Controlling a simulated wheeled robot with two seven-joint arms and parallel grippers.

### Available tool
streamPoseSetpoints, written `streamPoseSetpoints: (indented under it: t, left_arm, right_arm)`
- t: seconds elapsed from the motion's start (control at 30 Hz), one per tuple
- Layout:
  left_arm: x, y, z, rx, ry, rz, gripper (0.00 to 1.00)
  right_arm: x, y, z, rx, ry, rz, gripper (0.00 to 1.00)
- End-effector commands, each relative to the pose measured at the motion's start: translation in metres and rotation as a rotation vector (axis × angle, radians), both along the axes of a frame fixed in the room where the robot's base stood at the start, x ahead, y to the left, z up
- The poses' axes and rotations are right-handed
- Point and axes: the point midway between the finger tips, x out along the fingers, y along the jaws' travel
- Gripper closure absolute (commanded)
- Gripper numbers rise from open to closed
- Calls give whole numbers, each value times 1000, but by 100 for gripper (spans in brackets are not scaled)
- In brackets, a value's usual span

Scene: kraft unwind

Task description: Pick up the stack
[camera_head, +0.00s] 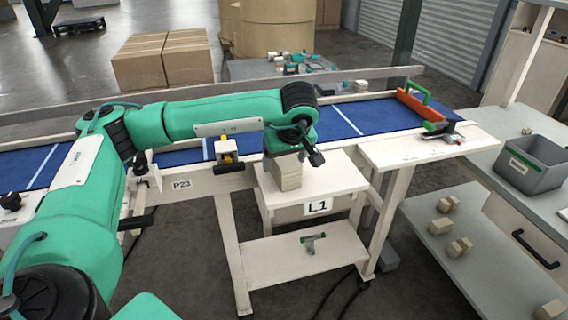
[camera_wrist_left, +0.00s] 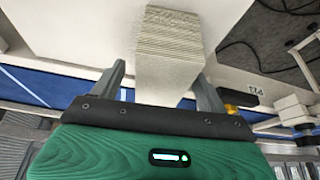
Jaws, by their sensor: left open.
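The stack (camera_head: 286,174) is a pale beige block of thin layers standing on the white L1 side table (camera_head: 338,180) in front of the conveyor. In the left wrist view the stack (camera_wrist_left: 168,62) shows its layered edge between the two fingers. My left gripper (camera_head: 298,150) is above the stack in the head view, pointing down. In the left wrist view the left gripper (camera_wrist_left: 160,88) is open, one finger on each side of the stack, with a visible gap on the left side. Whether the right finger touches is unclear. My right gripper is not in view.
A blue conveyor (camera_head: 350,122) runs behind the table, with an orange-and-green tool (camera_head: 420,106) at its right end. A grey bin (camera_head: 531,164) stands on the right bench. A lower shelf (camera_head: 300,262) holds a small tool. Cardboard boxes (camera_head: 163,60) stand behind.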

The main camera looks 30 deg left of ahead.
Motion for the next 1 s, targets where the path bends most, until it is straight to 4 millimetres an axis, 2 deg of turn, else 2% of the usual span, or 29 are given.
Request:
streamPoseSetpoints:
  t: [0.07,0.23,1.0]
  left_arm:
    - [1,5,-10,0,4,2,24]
    - [5,10,-24,0,2,2,24]
    - [5,9,-31,0,0,1,24]
  right_arm:
    - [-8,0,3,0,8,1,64]
    - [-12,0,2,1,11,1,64]
    - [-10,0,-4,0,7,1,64]
